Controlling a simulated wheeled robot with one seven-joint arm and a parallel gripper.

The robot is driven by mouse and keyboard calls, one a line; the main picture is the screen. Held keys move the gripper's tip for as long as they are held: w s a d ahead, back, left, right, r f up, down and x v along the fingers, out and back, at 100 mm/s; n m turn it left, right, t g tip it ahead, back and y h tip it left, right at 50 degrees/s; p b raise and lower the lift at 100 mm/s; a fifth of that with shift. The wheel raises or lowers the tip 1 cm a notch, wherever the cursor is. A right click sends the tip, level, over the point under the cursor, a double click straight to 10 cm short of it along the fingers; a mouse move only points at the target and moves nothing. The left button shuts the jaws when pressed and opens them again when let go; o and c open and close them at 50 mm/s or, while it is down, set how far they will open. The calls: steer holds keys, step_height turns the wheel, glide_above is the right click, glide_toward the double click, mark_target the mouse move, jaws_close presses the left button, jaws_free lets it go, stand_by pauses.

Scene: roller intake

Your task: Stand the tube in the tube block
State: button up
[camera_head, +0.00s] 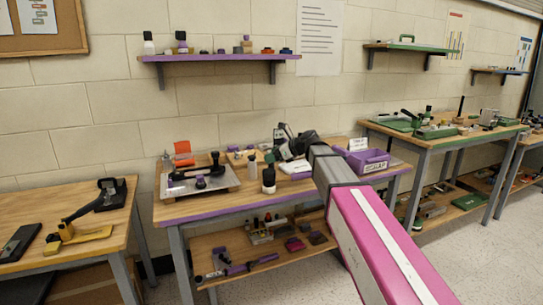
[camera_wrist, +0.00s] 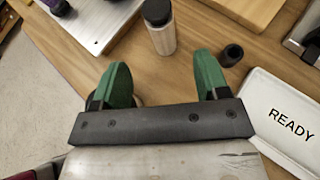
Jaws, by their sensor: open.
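My gripper (camera_wrist: 162,78) has two green fingers spread wide in the wrist view, with bare wooden bench between their tips. In the head view my gripper is a dark shape above the middle bench, and its fingers are hard to make out. A pale bottle with a black cap (camera_wrist: 160,28) stands upright just beyond the fingertips, apart from them; it also shows in the head view (camera_head: 268,180). A short dark cylinder (camera_wrist: 232,54) stands beyond the right finger. I cannot tell for sure which thing is the tube or which is the tube block.
A white tray marked READY (camera_wrist: 288,120) lies right of the fingers. A metal plate (camera_wrist: 92,22) is at upper left and a wooden board (camera_wrist: 240,10) at the top. A purple SCRAP bin (camera_head: 368,161) stands at the bench's right. A purple shelf (camera_head: 220,57) hangs above.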

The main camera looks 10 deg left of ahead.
mark_target(255, 161)
steer(key=shift+x, duration=4.8)
steer(key=c, duration=0.9)
steer(key=shift+c, duration=0.2)
steer(key=shift+r, duration=0.2)
steer(key=shift+r, duration=2.85)
